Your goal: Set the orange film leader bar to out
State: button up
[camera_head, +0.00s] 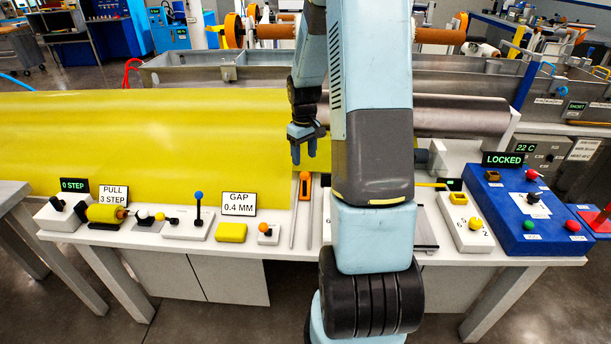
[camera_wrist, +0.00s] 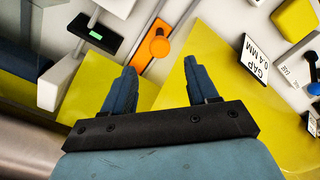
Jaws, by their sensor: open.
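The orange film leader bar (camera_head: 304,184) is a small orange block on a narrow grey rail that runs front to back on the white bench. It sits at the rail's far end, beside the yellow film sheet. In the wrist view my gripper (camera_wrist: 160,68) is open and empty, fingertips pointing toward the bar. Any label for the rail's positions is hidden or unreadable.
The yellow film (camera_head: 150,135) covers the left bench. Left of the rail are the "GAP 0.4 MM" sign (camera_head: 238,204), a yellow block (camera_head: 231,232) and a blue-knobbed lever (camera_head: 198,208). My arm hides the bench right of the rail. A blue "LOCKED" box (camera_head: 530,235) stands at right.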

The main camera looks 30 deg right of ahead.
aim_at(304, 173)
notch_tip(304, 173, down, 9)
jog(key=shift+r, duration=0.1)
dwell(0.3)
grip_shut()
dwell(0.5)
